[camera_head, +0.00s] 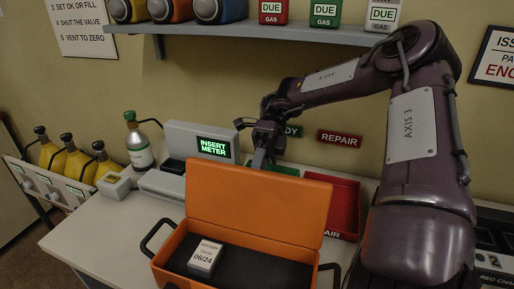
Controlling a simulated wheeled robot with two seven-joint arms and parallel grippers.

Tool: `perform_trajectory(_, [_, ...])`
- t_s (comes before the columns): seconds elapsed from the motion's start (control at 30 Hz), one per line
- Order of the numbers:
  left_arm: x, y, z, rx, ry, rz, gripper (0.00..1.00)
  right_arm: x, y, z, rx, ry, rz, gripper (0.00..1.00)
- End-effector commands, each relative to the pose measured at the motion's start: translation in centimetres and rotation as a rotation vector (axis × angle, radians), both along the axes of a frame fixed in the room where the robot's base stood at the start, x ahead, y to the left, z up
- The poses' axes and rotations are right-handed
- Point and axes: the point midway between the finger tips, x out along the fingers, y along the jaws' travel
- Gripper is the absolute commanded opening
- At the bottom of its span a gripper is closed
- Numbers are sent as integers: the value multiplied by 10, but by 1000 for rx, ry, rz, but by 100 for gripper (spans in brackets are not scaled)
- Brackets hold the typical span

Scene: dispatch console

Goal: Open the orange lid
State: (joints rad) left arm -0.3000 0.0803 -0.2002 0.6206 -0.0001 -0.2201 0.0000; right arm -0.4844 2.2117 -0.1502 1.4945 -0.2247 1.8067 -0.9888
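The orange lid (258,205) stands raised and tilted back at the rear of an orange case (178,240). The open case shows a dark inside with a small white block (205,258) marked 06/24 in it. My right arm comes in from the right, and its gripper (262,158) is just behind the lid's upper edge, over the back of the table. The lid partly hides the fingertips, so I cannot tell whether they touch it or are open. My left gripper is out of view.
Behind the case is a device (213,147) reading INSERT METER. A red tray (343,203) and a green tray (284,170) lie behind the lid. A grey-green bottle (138,148) and yellow cylinders (75,160) stand left. A shelf (240,30) runs above. The table's left front (95,235) is clear.

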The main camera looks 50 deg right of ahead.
Motion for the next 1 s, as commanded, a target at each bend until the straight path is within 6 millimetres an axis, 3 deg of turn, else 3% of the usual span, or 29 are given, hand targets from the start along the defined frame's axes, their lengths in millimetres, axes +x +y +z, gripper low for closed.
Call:
perform_trajectory(0.4, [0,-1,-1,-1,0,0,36,4,-4,4,-4,-9,-2,33])
perform_trajectory(0.7, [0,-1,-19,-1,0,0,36,21,-43,20,-4,-10,-1,33])
perform_trajectory(0.8, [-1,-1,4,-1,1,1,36,25,-51,35,-1,-4,0,33])
perform_trajectory(1.0, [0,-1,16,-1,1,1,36,29,-62,36,-2,-5,1,33])
